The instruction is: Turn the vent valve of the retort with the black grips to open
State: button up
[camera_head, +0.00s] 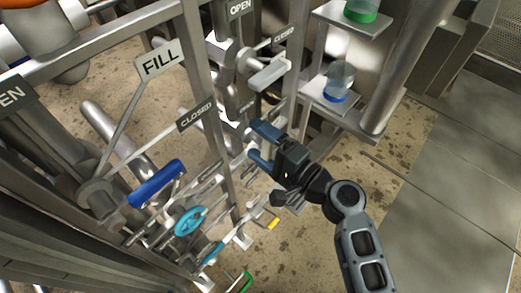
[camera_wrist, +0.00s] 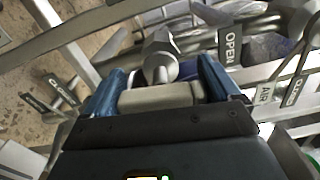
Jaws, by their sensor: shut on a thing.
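My gripper (camera_head: 261,145) is at the pipework in the middle of the head view, its blue fingers pointing left. In the wrist view my gripper (camera_wrist: 160,88) has one blue finger on each side of a pale grey valve handle (camera_wrist: 160,97) and is shut on it. A grey hub (camera_wrist: 160,58) on a pipe stands just beyond this handle. An OPEN sign (camera_wrist: 230,45) is to its right. In the head view my fingers mostly hide the held handle. I cannot read a vent label or make out black grips.
Another pale lever handle (camera_head: 269,75) sits above my gripper, near an OPEN sign (camera_head: 240,8). A FILL sign (camera_head: 160,61), a blue handle (camera_head: 156,183) and a turquoise handwheel (camera_head: 189,220) are left. A shelf (camera_head: 345,119) holds a bottle (camera_head: 339,80). Clear floor lies right.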

aim_at(270, 152)
jog(key=shift+f+n+b, duration=0.2)
jog(key=shift+n+b, duration=0.4)
jog(key=shift+r, duration=0.1)
jog(key=o, duration=0.8)
jog(key=shift+c, duration=0.2)
jog(key=shift+v, duration=3.9)
